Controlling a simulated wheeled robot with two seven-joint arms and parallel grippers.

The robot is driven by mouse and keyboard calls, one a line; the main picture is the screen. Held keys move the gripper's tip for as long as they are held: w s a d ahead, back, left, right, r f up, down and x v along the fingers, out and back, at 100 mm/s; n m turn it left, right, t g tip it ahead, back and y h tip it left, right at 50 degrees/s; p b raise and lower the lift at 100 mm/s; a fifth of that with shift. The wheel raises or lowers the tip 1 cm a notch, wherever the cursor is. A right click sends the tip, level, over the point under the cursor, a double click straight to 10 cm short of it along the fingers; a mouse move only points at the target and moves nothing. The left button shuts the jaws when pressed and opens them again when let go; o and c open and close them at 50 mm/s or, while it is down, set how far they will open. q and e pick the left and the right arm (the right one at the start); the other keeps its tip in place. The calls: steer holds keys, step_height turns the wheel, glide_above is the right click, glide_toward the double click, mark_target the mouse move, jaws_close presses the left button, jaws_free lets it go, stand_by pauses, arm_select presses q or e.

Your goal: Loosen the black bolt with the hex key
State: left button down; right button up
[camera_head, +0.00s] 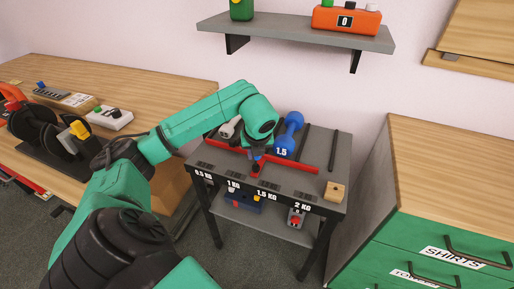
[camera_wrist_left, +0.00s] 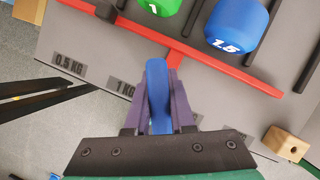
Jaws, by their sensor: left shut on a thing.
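My left gripper (camera_head: 257,158) is over the front of the grey weight rack. In the left wrist view its purple fingers (camera_wrist_left: 159,98) are shut on a slim blue piece (camera_wrist_left: 157,85), which points toward the red bar (camera_wrist_left: 225,75). Whether this piece is the hex key cannot be told. Its far end is near a red strip joining the bar; contact is unclear. No black bolt can be made out for certain. A small dark block (camera_wrist_left: 106,11) sits by the red bar. My right gripper is not in view.
The weight rack (camera_head: 312,183) holds a blue 1.5 dumbbell (camera_head: 290,135) close to my gripper and a wooden block (camera_head: 335,192) at its right corner. A wooden desk (camera_head: 150,90) stands left, a green drawer cabinet (camera_head: 430,250) right. A wall shelf (camera_head: 290,32) hangs above.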

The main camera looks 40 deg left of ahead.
arm_select(q)
steer(key=shift+r+n+g, duration=0.1)
steer(key=shift+n+g, duration=0.2)
steer(key=shift+n, duration=0.7)
steer(key=shift+s+n+y, duration=0.1)
steer(key=shift+n+y, duration=0.2)
steer(key=shift+n, duration=0.3)
steer(key=c, duration=0.7)
jaws_free()
steer(key=shift+a, duration=0.1)
steer(key=v, duration=0.5)
steer(key=shift+w, duration=0.2)
steer(key=p+v, duration=0.5)
steer(key=v, duration=0.4)
steer(key=shift+r, duration=0.15)
